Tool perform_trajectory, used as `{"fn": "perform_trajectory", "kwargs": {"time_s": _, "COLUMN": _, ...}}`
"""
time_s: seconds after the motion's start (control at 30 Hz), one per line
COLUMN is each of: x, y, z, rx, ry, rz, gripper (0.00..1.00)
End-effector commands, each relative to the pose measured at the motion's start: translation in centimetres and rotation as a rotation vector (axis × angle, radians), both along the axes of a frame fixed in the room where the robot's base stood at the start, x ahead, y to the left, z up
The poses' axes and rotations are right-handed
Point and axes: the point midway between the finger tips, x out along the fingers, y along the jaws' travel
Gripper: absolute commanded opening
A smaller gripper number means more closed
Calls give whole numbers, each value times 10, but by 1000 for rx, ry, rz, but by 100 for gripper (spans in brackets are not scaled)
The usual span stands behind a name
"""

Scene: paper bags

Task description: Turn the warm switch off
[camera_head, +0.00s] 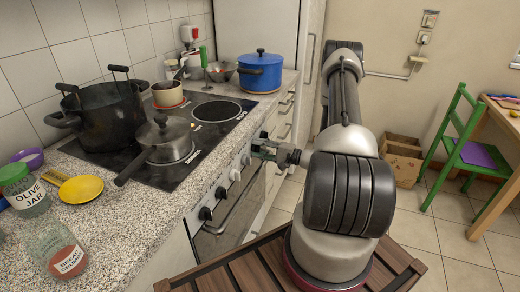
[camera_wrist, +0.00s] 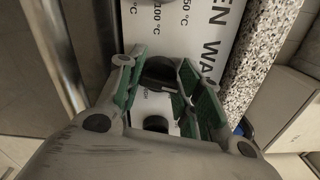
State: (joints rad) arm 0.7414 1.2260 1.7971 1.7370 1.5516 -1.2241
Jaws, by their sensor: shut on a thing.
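The oven front panel (camera_wrist: 205,22) fills the upper middle of the wrist view. It bears temperature marks and sideways lettering that reads "EN" and "WA" before being cut off. My gripper (camera_wrist: 158,70) has its green-padded fingers on either side of a black knob (camera_wrist: 157,76) and is shut on it. The "WA" lettering runs beside this knob, but the rest of the word is hidden by a finger. A second dark knob (camera_wrist: 156,124) shows below, between the fingers. In the head view, my gripper (camera_head: 262,148) is at the far end of the row of oven knobs.
The oven door handle (camera_head: 240,205) runs below the knobs. The hob above holds a large black pot (camera_head: 105,115) and a lidded pan (camera_head: 165,140). A blue pot (camera_head: 260,75) stands farther back. Jars stand at the near left.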

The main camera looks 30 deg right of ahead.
Motion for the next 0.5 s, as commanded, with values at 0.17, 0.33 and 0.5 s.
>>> {"fn": "perform_trajectory", "kwargs": {"time_s": 0.17, "x": -1, "y": 0, "z": -1, "rx": -89, "ry": -67, "rz": 0, "gripper": 11}}
{"fn": "perform_trajectory", "kwargs": {"time_s": 0.33, "x": -1, "y": 0, "z": -2, "rx": -148, "ry": -113, "rz": 0, "gripper": 11}}
{"fn": "perform_trajectory", "kwargs": {"time_s": 0.5, "x": -1, "y": 0, "z": -2, "rx": -181, "ry": -139, "rz": 0, "gripper": 11}}
